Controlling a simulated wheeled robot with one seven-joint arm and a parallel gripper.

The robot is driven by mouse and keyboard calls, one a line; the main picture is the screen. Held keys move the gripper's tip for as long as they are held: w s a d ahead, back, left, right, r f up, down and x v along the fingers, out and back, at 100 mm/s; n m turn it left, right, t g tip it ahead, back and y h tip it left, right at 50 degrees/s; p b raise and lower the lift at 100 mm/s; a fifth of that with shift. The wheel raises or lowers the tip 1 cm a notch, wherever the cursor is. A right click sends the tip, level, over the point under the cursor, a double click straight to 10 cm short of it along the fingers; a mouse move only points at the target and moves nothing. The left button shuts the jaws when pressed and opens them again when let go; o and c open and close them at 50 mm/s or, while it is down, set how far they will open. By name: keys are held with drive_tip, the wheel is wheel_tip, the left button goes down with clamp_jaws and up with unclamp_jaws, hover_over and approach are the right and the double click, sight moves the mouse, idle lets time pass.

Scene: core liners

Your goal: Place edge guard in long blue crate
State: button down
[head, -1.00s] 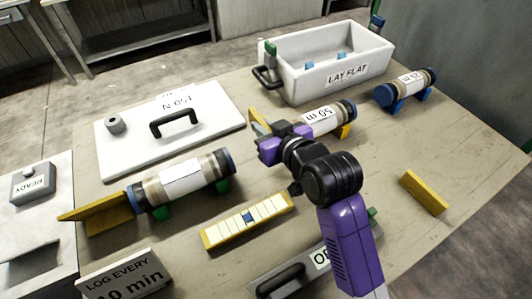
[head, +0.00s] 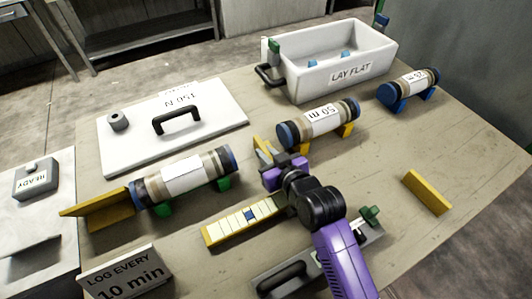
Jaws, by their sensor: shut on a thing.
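My gripper (head: 274,168) is shut on a yellow edge guard (head: 262,150), held just in front of the 50 m core (head: 322,120). My purple jaws hide part of the guard. Whether it touches the table or the core I cannot tell. A similar yellow angled guard (head: 98,212) lies at the left end of the left core (head: 186,178). No long blue crate shows. The only crate in view is a white one (head: 298,84) labelled LAY FLAT, at the back, with small blue pieces inside.
A white plate (head: 210,112) with a black handle lies at the back left. Another core (head: 410,88) stands on blue supports at the right. A yellow block (head: 427,192), a yellow segmented strip (head: 226,228) and a LOG EVERY 10 min sign (head: 125,278) are nearer. The right tabletop is mostly clear.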

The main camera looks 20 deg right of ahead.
drive_tip(key=shift+f, duration=0.15)
drive_tip(key=c, duration=1.4)
unclamp_jaws()
